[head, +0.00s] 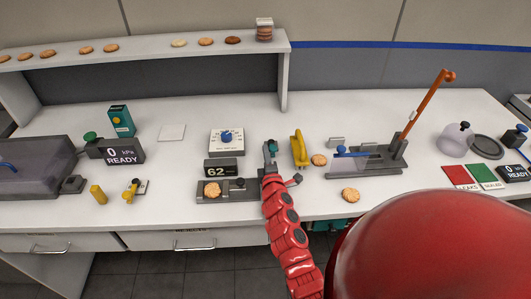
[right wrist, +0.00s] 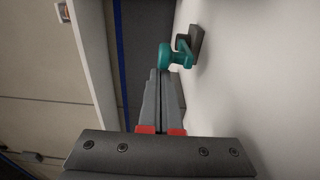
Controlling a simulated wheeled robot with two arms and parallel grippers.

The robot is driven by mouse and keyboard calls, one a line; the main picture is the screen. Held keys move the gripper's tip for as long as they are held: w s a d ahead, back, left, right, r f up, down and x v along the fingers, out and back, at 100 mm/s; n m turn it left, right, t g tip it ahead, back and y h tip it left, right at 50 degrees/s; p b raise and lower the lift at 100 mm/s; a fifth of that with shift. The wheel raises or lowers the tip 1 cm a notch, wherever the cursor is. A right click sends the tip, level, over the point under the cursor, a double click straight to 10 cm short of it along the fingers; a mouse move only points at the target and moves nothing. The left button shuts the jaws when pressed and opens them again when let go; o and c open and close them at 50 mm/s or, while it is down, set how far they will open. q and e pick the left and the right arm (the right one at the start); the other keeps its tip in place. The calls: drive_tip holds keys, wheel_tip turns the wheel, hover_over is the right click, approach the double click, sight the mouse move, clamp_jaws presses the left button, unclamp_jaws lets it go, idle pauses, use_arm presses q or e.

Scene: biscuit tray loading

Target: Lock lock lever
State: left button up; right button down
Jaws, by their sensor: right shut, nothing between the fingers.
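A teal lever-like handle (right wrist: 176,55) with a rounded end sits on a small dark block (right wrist: 197,42) in the right wrist view. In the head view it shows as a small teal piece (head: 273,145) behind the scale. I take it for the lock lever; its locked state cannot be told. My right gripper (right wrist: 160,73) is shut and empty. Its tips are at the handle's near side in the right wrist view; whether they touch it I cannot tell. In the head view the right gripper (head: 268,152) partly hides the handle's base. My left gripper is not in view.
A scale (head: 246,196) reading 62 with a biscuit stands left of my right arm. A press with a raised orange lever (head: 427,100) stands further right. A shelf (head: 150,51) runs behind.

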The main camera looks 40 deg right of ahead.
sight(274, 151)
drive_tip(key=shift+s+d+p, duration=0.3)
drive_tip(key=shift+s+p, duration=0.05)
idle(0.8)
drive_tip(key=shift+s+d+r+n+t+y+p, duration=0.15)
drive_tip(key=shift+n+t+y+p, duration=0.2)
drive_tip(key=shift+y, duration=0.25)
drive_tip(key=shift+s+d+n+t+y+p, duration=0.15)
drive_tip(key=shift+n+y+p, duration=0.1)
drive_tip(key=shift+n+y, duration=0.3)
drive_tip(key=shift+s+d+n+t+y+p, duration=0.1)
drive_tip(key=shift+d+n+t+y+p, duration=0.2)
drive_tip(key=shift+y, duration=0.35)
drive_tip(key=shift+s+d+n+y+p, duration=0.1)
drive_tip(key=shift+n+y+p, duration=0.25)
drive_tip(key=shift+y, duration=0.25)
drive_tip(key=shift+s+d+n+y, duration=0.1)
drive_tip(key=shift+d+n+y, duration=0.15)
drive_tip(key=shift+n+y, duration=0.55)
drive_tip(key=shift+s+d+f+b, duration=0.25)
drive_tip(key=shift+d+f+b, duration=0.05)
drive_tip(key=shift+d+b, duration=0.2)
drive_tip(key=shift+s+d+r+b, duration=0.1)
drive_tip(key=shift+s+d+b, duration=0.05)
drive_tip(key=shift+d+b, duration=0.3)
